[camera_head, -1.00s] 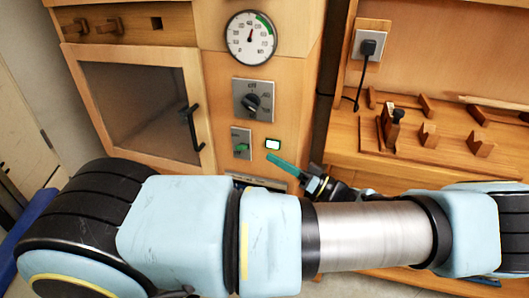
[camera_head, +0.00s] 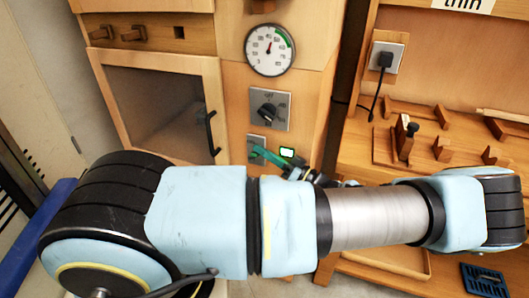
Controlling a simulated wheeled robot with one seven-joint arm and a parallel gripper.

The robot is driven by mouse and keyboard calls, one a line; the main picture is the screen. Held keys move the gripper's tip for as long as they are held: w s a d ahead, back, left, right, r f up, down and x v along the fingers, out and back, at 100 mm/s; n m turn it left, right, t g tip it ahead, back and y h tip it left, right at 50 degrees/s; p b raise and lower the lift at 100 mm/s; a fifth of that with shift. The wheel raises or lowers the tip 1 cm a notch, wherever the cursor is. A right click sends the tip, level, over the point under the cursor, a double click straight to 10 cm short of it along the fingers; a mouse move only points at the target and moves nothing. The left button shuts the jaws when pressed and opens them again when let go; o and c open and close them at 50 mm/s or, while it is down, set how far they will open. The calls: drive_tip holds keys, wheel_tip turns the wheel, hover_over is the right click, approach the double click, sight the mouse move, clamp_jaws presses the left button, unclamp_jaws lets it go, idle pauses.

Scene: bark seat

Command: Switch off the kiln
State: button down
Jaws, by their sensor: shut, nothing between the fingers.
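The kiln (camera_head: 210,40) is a wooden cabinet with a dark-windowed door (camera_head: 155,108), which is shut and has a black handle (camera_head: 208,132). Its panel holds a round gauge (camera_head: 269,50), a black rotary knob (camera_head: 267,110) on a grey plate, and a small switch plate (camera_head: 253,138) below. My gripper (camera_head: 258,151) has teal fingers, shut and empty, with the tips in front of the switch plate. They cover most of the switch, so I cannot tell its position or whether they touch it.
A workbench to the right carries wooden holders (camera_head: 442,149) and a small dark-handled tool (camera_head: 406,137). A black plug with a cord sits in a wall socket (camera_head: 387,57). My arm stretches across the lower picture and hides the kiln's lower part.

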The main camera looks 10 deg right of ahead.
drive_tip(key=shift+s+f+b, duration=0.2)
drive_tip(key=shift+f+b, duration=0.15)
drive_tip(key=shift+b, duration=0.55)
drive_tip(key=n+b, duration=0.1)
drive_tip(key=f+n+g+y+b, duration=0.1)
drive_tip(key=n+b, duration=0.2)
drive_tip(key=shift+s+a+f, duration=0.2)
drive_tip(key=shift+f, duration=0.05)
drive_tip(key=n+b, duration=0.2)
drive_tip(key=n+g+y+b, duration=0.1)
drive_tip(key=shift+s+f+n+g+b, duration=0.1)
drive_tip(key=shift+f+n+g+b, duration=0.2)
drive_tip(key=shift+f+n+b, duration=0.1)
drive_tip(key=shift+a+r+p, duration=0.1)
drive_tip(key=shift+r+p, duration=0.3)
drive_tip(key=shift+p, duration=0.1)
drive_tip(key=b+v, duration=0.2)
drive_tip(key=v, duration=0.9)
drive_tip(key=shift+b, duration=0.3)
drive_tip(key=shift+f, duration=0.1)
